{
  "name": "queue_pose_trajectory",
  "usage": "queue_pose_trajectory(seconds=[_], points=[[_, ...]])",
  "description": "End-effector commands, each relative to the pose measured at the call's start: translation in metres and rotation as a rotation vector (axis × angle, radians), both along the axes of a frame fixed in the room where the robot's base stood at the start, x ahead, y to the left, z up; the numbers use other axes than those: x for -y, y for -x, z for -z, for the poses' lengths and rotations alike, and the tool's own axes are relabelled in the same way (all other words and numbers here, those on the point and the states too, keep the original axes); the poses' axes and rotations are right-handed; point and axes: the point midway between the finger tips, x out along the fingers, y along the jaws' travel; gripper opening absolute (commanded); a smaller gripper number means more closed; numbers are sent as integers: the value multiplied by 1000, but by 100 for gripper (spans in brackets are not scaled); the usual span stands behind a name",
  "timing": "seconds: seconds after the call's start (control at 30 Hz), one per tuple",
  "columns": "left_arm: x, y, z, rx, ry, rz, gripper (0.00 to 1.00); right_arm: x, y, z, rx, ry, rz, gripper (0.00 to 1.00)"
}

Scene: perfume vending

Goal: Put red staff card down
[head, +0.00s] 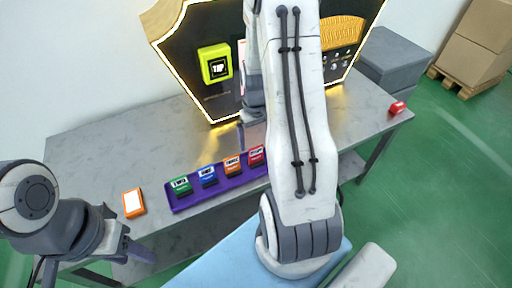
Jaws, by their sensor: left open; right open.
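A red card (256,155) with a white label stands in the right end of the purple tray (190,203). A small red object (397,108) with a pale mark lies near the table's far right edge; I cannot tell if it is a card or which one is the staff card. My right gripper (246,123) is open over the table behind the tray, in front of the dark machine, partly hidden by my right arm. My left gripper (138,252) is open and empty at the table's front left edge, away from the tray.
Green (181,187), blue (207,176) and orange (233,165) cards share the tray. An orange-and-white card (133,203) lies left of it. The dark machine (190,50) with a yellow reader (215,64) stands behind.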

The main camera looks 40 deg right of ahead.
Motion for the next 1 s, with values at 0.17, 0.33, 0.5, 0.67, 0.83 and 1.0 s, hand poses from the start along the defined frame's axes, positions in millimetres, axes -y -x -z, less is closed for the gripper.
queue_pose_trajectory(seconds=[0.17, 0.33, 0.5, 0.67, 0.83, 1.0], points=[[0, 0, -4, 0, 0, 0, 50, 0, 0, -25, 2, 1, 0, 99], [0, 0, -5, 0, 0, 0, 50, 0, 0, -31, 1, 0, 0, 99], [0, 0, -5, 0, 0, 0, 50, -10, -3, -36, 2, 0, -21, 99], [0, 0, -5, 0, 0, 0, 50, -79, -12, -66, 20, -2, -161, 99], [0, 0, -5, 0, 0, 0, 50, -191, 16, -110, 39, -20, -404, 99], [0, 0, -5, 0, 0, 0, 50, -270, 82, -140, 46, -48, -639, 99]])
